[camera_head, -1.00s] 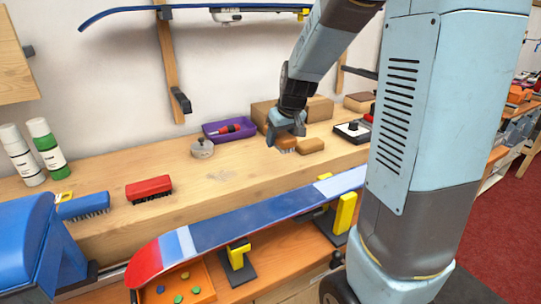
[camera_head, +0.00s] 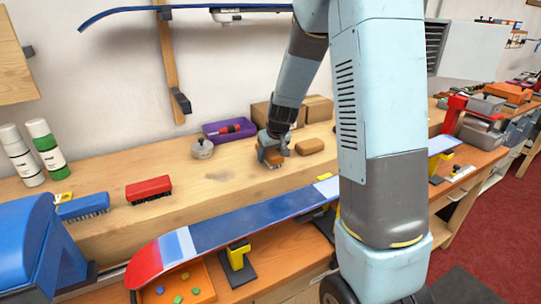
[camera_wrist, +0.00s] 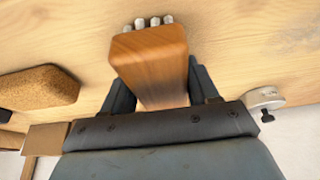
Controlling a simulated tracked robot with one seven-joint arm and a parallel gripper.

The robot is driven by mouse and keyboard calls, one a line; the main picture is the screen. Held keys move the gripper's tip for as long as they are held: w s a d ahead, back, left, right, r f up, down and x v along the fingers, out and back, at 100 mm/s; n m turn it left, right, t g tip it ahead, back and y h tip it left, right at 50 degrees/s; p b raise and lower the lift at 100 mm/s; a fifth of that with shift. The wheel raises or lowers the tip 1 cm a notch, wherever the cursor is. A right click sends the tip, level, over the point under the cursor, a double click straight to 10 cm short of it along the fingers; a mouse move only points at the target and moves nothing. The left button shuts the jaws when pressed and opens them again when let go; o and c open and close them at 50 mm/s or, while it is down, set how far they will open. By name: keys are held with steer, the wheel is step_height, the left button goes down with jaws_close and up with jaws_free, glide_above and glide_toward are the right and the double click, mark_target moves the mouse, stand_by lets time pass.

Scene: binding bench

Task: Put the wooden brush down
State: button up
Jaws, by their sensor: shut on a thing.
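The wooden brush (camera_head: 272,158) is in my gripper (camera_head: 271,148) over the wooden bench (camera_head: 222,178). The wrist view shows the brush's brown wooden back (camera_wrist: 150,62) between the two fingers of my gripper (camera_wrist: 154,84), which is shut on it. A few pale bristle tufts show past the brush's far end, above the bench top. The brush is low, close to the bench surface; I cannot tell whether it touches.
A tan cork block (camera_head: 310,146) lies right of the brush. A round metal tin (camera_head: 202,149) and a purple tray (camera_head: 229,130) are to its left and behind. A red brush (camera_head: 149,189) lies further left. A ski (camera_head: 245,222) runs along the front. Bench between tin and red brush is clear.

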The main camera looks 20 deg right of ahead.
steer(key=shift+f, duration=0.2)
steer(key=shift+s+f, duration=0.15)
steer(key=shift+f, duration=0.2)
